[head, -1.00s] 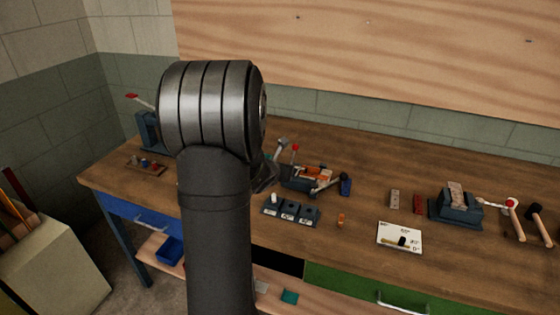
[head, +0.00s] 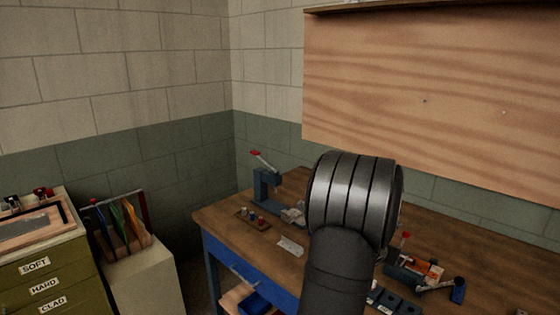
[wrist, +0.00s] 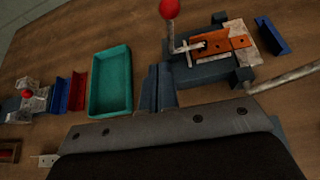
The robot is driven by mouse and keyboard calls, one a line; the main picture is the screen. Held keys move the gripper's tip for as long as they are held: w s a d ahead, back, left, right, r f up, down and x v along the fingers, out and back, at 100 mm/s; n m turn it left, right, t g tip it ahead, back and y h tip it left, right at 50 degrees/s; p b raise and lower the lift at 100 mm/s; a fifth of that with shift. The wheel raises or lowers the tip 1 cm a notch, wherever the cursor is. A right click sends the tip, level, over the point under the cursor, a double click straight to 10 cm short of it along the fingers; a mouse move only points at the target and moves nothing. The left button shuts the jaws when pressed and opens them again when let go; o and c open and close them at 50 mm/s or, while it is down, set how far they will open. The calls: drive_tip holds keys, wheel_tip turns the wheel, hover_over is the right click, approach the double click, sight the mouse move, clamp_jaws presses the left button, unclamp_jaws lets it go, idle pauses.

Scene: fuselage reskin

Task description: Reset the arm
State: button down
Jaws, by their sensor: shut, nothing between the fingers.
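My arm (head: 352,215) rises in front of the workbench in the head view, its large grey joint hiding part of the bench. My gripper is hidden in that view. In the wrist view my gripper (wrist: 158,72) points out over the bench with its two dark fingers together and nothing between them. The fingers lie between a teal tray (wrist: 93,112) on the left and a fixture holding an orange plate (wrist: 220,46) on the right. I cannot tell how high they are above the bench.
A red-knobbed lever (wrist: 169,9) and a grey rod (wrist: 285,78) stand near the fingers. A blue press (head: 266,188) and small parts tray (head: 252,218) sit at the bench's far left. A green drawer cabinet (head: 50,270) and a rack of coloured sheets (head: 122,222) stand left.

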drive_tip(key=w+f, duration=0.3)
drive_tip(key=w, duration=0.5)
drive_tip(key=shift+w+f+n+h, duration=0.25)
drive_tip(key=shift+w+n+h, duration=0.05)
drive_tip(key=shift+g, duration=0.3)
drive_tip(key=shift+d, duration=0.15)
